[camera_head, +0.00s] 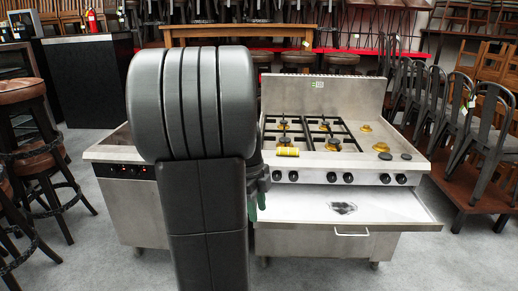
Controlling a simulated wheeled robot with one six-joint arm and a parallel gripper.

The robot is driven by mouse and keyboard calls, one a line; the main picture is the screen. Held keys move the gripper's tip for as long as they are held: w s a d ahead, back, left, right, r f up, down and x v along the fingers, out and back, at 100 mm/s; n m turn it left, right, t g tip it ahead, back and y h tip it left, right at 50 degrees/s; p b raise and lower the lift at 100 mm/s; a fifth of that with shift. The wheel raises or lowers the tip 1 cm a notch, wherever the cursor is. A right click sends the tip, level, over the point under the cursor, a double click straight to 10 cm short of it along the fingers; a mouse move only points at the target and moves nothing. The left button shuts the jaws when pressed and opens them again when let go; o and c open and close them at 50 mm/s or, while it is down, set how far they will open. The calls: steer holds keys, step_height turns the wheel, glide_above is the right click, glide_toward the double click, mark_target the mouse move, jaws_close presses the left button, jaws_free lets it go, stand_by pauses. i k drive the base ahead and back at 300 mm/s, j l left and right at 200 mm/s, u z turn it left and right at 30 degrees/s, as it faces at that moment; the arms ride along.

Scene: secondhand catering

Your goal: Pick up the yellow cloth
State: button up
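A small yellow thing (288,151), which may be the yellow cloth, lies at the front left edge of the steel stove top (345,164), above the knobs. It looks short and roll-shaped, with darker marks; its material is too small to tell. My dark grey arm stands large in front of the stove's left part. A dark part of my arm's end shows at its right edge, below and left of the yellow thing and apart from it in the picture.
A pulled-out white shelf (390,207) with a dark patch juts from the stove front. Black burner grates (307,131) and several brass burners sit on top. A second steel unit (130,205) stands left. Stools (40,150) and stacked chairs (490,125) flank the sides. Grey floor is clear at front right.

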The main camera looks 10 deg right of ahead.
mark_target(281, 151)
steer(key=i+l+u, duration=0.25)
steer(key=i+l, duration=0.2)
steer(key=l, duration=0.15)
steer(key=i+l+u, duration=0.25)
steer(key=i+l, duration=0.2)
steer(key=l, duration=0.25)
steer(key=i+l+u, duration=0.15)
steer(key=l, duration=0.25)
steer(key=i+l, duration=0.15)
steer(key=l, duration=0.15)
steer(key=i+l, duration=0.15)
steer(key=l, duration=0.2)
steer(key=i+l, duration=0.2)
steer(key=l, duration=0.1)
